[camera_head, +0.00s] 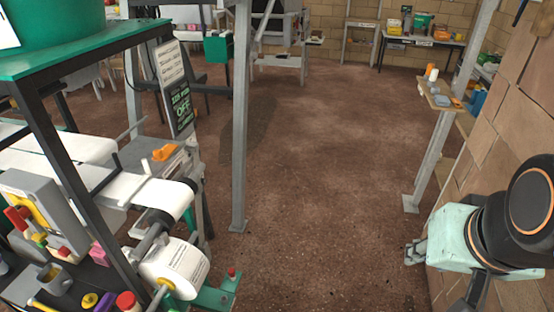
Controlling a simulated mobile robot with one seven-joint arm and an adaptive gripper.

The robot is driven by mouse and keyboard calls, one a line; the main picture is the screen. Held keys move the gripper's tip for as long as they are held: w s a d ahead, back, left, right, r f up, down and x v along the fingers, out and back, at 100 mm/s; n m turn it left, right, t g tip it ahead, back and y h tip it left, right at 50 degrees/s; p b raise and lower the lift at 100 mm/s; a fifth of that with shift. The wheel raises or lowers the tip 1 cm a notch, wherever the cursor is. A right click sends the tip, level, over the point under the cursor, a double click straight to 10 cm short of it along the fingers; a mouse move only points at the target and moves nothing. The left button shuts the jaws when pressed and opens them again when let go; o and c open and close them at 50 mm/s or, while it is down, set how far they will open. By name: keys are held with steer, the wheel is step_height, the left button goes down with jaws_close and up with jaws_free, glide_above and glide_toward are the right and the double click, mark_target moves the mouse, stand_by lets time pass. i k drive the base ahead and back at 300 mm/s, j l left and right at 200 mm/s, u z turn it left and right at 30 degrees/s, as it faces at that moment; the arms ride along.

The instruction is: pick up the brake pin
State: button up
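I cannot tell for sure which piece is the brake pin. A small red-topped peg (231,272) stands upright on a green foot (214,297) beside the lower paper roll (180,268). A yellow rod (158,294) shows at the near end of that roll. An orange piece (164,153) sits on top of the machine, behind the upper paper roll (167,197). My gripper (411,252) is at the lower right, far from the machine and pointing left. Its fingers are small and partly dark here, and I see nothing held in them.
A black-framed bench with a green top (80,51) stands at left. Coloured parts and a grey cup (54,280) crowd its lower shelf. A grey post (240,120) rises beside the machine. A small wall shelf (440,96) is at right. The brown floor (320,170) between is clear.

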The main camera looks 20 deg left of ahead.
mark_target(231, 272)
steer(key=i+l+u, duration=0.25)
steer(key=i+u, duration=0.15)
steer(key=i+l+u, duration=0.6)
steer(key=l+u, duration=0.25)
